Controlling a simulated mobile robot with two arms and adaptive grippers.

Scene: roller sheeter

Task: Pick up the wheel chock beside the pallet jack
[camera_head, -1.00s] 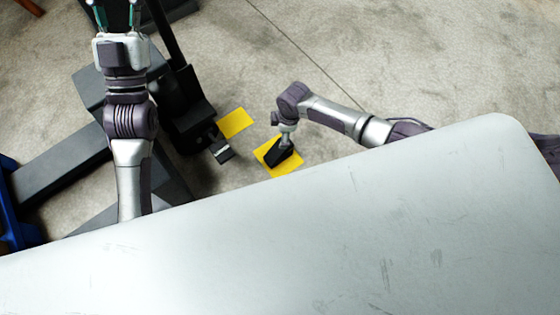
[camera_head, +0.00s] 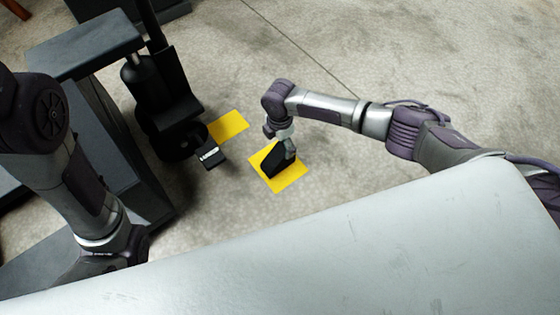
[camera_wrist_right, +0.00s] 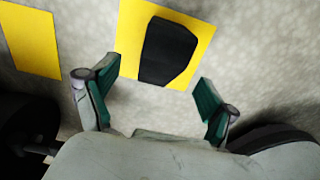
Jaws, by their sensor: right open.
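The wheel chock (camera_head: 271,164) is a black wedge lying on a yellow floor square (camera_head: 292,180), right of the dark pallet jack (camera_head: 165,95). In the right wrist view the chock (camera_wrist_right: 167,50) lies flat on its yellow patch, ahead of the finger tips. My right gripper (camera_head: 288,152) is just over the chock in the head view, partly covering it. In the right wrist view its green-padded fingers (camera_wrist_right: 157,84) are open with bare floor between them. My left gripper is not visible; only its arm shows at the left.
A second yellow floor patch (camera_head: 228,126) lies beside the jack, with a small black part with a white label (camera_head: 210,155) near it. A large pale panel (camera_head: 350,265) fills the lower foreground. Concrete floor (camera_head: 400,60) is clear at the upper right.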

